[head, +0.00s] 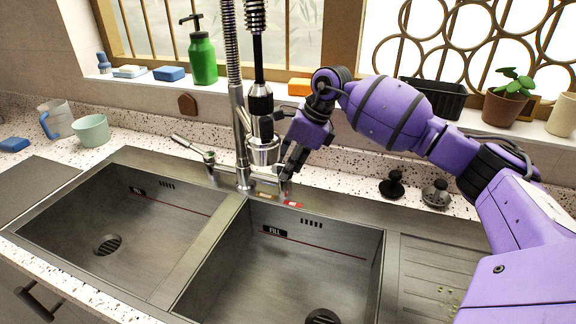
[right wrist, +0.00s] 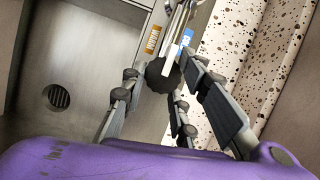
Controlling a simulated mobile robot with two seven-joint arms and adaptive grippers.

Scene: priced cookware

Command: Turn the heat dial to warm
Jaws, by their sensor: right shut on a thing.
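The heat dial is a dark round knob (right wrist: 162,76) at the tap base, between my right gripper's fingers in the right wrist view. A pale pointer (right wrist: 171,56) runs up from it, between an orange WARM label (right wrist: 152,40) and a blue label (right wrist: 187,38); I cannot tell exactly which mark it faces. In the head view my right gripper (head: 286,182) points down beside the tap base and hides most of the dial. An orange label (head: 265,196) and a red label (head: 292,204) lie in front of it. My left gripper is not in view.
The tall spring-hose tap (head: 240,110) stands just left of my right gripper. Two sink basins lie in front, with a drainer (head: 440,270) at right. A green soap bottle (head: 203,58) and potted plant (head: 507,105) stand on the sill.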

